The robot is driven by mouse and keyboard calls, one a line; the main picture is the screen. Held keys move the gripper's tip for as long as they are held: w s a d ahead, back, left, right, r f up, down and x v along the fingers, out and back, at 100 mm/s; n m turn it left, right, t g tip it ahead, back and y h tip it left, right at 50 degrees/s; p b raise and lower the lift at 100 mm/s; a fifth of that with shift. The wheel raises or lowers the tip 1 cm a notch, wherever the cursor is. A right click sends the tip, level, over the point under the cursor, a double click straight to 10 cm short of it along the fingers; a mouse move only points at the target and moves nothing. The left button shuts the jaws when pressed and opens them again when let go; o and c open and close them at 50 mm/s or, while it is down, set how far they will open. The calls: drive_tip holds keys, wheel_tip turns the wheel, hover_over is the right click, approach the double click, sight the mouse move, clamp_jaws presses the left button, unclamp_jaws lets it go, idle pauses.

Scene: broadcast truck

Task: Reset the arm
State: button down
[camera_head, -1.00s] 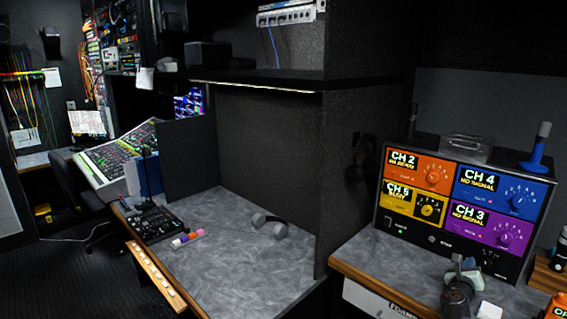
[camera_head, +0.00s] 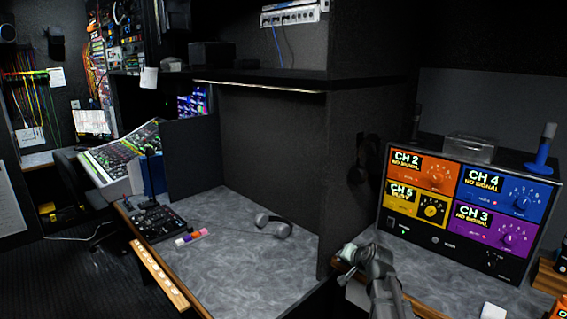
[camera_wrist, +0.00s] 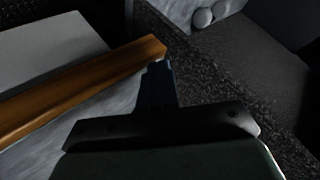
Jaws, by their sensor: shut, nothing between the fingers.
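My gripper (camera_head: 349,252) is at the lower right of the head view, over the left end of the right-hand worktop, beside the dark partition. It is shut and empty. In the wrist view my gripper (camera_wrist: 158,72) points at the wooden edge (camera_wrist: 130,54) of a worktop and the speckled dark partition (camera_wrist: 200,75). I cannot tell how far it is from them.
A channel unit (camera_head: 470,205) with four coloured panels stands behind my arm, a blue-handled device (camera_head: 543,150) on top. Headphones (camera_head: 273,225), coloured blocks (camera_head: 190,237) and a small mixer (camera_head: 155,218) lie on the left worktop (camera_head: 240,270), otherwise largely clear.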

drive_tip(key=s+a+f+n+g, duration=0.1)
drive_tip(key=s+f+g, duration=0.2)
drive_tip(key=s+f, duration=0.6)
drive_tip(key=s+a+f+n+g, duration=0.1)
drive_tip(key=s+f+g, duration=0.3)
drive_tip(key=f, duration=0.9)
drive_tip(key=s+a+f+n+g, duration=0.1)
drive_tip(key=s+a+f+g, duration=0.1)
drive_tip(key=s+f, duration=0.75)
drive_tip(key=s+f+n+g+h, duration=0.1)
drive_tip(key=s+f, duration=0.4)
drive_tip(key=s, duration=0.5)
drive_tip(key=s+f+n+g+h, duration=0.1)
drive_tip(key=s+f+g, duration=0.3)
drive_tip(key=s, duration=0.6)
drive_tip(key=s+d+f+n+g+h, duration=0.1)
drive_tip(key=s+f+g, duration=0.1)
drive_tip(key=s+f, duration=0.5)
drive_tip(key=s, duration=0.3)
drive_tip(key=shift+s+g, duration=0.25)
drive_tip(key=shift+g, duration=0.05)
